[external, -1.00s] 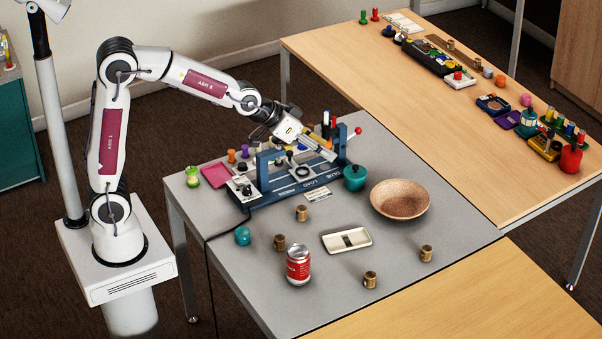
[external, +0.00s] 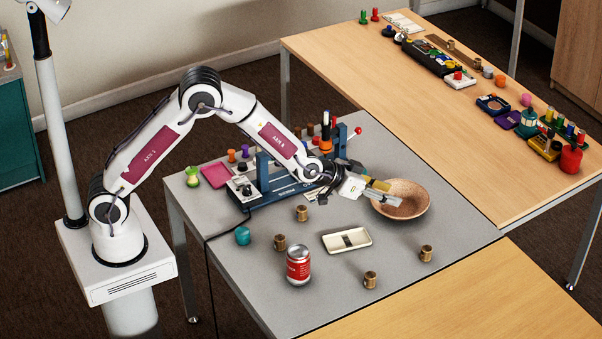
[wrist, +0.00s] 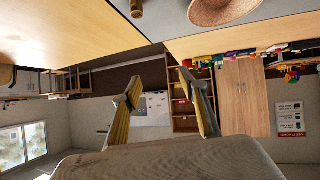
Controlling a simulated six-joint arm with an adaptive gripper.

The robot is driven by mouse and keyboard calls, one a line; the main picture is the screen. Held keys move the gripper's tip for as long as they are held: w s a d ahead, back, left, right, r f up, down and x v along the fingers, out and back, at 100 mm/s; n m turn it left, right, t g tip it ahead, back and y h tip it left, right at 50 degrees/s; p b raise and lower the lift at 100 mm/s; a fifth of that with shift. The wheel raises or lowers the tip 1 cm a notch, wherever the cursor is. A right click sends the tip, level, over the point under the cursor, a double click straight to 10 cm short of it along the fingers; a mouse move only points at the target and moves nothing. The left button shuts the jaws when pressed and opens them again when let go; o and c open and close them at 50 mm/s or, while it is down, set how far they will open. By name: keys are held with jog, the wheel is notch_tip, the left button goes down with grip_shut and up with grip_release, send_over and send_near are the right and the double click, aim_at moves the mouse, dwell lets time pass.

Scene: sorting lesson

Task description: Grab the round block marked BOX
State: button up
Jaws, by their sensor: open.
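Several small brass-coloured round blocks stand on the grey table in the external view: one near the middle (external: 302,213), one left of the can (external: 280,242), one at the front (external: 370,280) and one at the right (external: 426,253). No marking on them is legible, so I cannot tell which says BOX. My gripper (external: 388,193) is open and empty, pointing right, and overlaps the left side of the bowl in the picture. In the wrist view my gripper (wrist: 160,84) has its fingers apart with nothing between them. A brass block (wrist: 137,8) shows at the top edge there.
A brown bowl (external: 412,212) stands at the table's right. A red can (external: 298,265), a white tray (external: 347,240) and a teal round object (external: 242,236) lie around the blocks. A blue fixture (external: 265,182) stands behind; my arm partly hides it.

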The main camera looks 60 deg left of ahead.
jog(key=w+d+f+t, duration=0.15)
jog(key=d+f, duration=0.25)
jog(key=f, duration=0.4)
send_near(423, 250)
jog(key=shift+w+d+f+t, duration=0.1)
jog(key=shift+w+d+t, duration=0.15)
jog(key=shift+w, duration=0.3)
jog(key=shift+w+d+f+t, duration=0.1)
jog(key=shift+w+d, duration=0.3)
jog(key=shift+w, duration=0.1)
jog(key=shift+x, duration=1.3)
jog(key=shift+a, duration=0.1)
jog(key=shift+w+f, duration=0.1)
jog(key=shift+w+f, duration=0.85)
jog(key=shift+w, duration=0.25)
jog(key=shift+x, duration=1.15)
